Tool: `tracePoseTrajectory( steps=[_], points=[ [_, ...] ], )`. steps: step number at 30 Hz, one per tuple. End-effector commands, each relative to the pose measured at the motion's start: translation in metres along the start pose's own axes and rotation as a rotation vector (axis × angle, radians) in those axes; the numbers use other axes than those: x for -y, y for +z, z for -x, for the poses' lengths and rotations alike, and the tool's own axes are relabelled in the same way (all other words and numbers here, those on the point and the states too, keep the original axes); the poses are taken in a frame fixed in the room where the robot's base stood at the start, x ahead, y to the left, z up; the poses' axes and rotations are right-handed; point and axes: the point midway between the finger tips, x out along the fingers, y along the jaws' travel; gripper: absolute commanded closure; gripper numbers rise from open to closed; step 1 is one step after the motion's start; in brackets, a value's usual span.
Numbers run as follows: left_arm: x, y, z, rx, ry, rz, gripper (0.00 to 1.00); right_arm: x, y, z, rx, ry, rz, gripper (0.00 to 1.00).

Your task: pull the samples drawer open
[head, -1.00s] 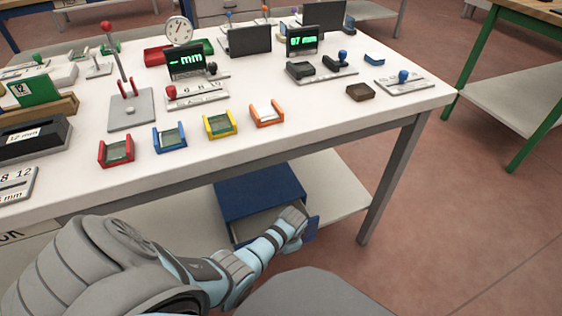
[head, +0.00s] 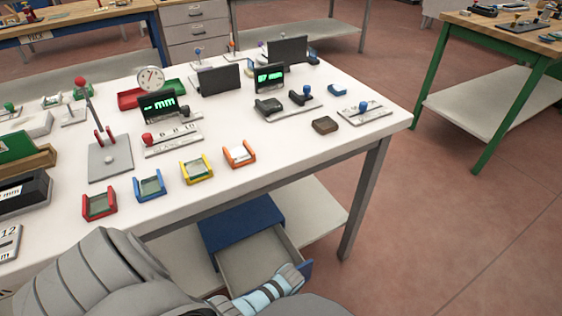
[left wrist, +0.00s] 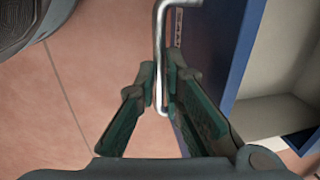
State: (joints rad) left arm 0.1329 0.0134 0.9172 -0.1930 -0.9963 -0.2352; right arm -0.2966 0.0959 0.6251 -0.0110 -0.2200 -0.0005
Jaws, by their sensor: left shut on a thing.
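The samples drawer is a blue unit (head: 236,224) on the shelf under the white table, with its pale tray (head: 258,262) slid well out. In the left wrist view its blue front (left wrist: 218,45) carries a metal bar handle (left wrist: 160,50). My left gripper (left wrist: 161,82) is shut on the handle, one finger on each side of it. In the head view my left arm (head: 268,292) reaches down to the drawer front, and the fingers are hidden. The visible inside of the drawer (left wrist: 275,112) looks empty. My right gripper is not in view.
The white table (head: 300,150) above holds coloured holders (head: 197,171), displays and a lever stand (head: 108,160). Its grey leg (head: 362,200) stands right of the drawer. Open floor (head: 450,220) lies to the right. A green-legged table (head: 500,100) stands beyond.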

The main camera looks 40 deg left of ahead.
Motion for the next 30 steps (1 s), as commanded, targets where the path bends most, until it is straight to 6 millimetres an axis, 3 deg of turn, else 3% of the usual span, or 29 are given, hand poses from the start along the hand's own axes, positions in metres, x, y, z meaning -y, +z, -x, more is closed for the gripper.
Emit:
tracePoseTrajectory(
  steps=[1,2,5,17,30],
  points=[
    [-0.001,-0.001,0.0,-0.004,0.002,0.002,1.0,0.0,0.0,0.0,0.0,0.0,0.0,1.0],
    [-0.001,-0.002,0.0,-0.004,0.002,0.002,0.86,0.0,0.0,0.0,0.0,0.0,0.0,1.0],
    [-0.001,-0.001,0.0,-0.003,0.001,0.001,0.71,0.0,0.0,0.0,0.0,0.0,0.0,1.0],
    [0.001,-0.001,0.006,-0.001,0.0,0.0,0.7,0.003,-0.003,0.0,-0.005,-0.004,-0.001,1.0],
    [0.017,-0.001,0.091,-0.002,0.0,0.0,0.7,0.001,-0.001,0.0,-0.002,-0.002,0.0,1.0]
  ],
)
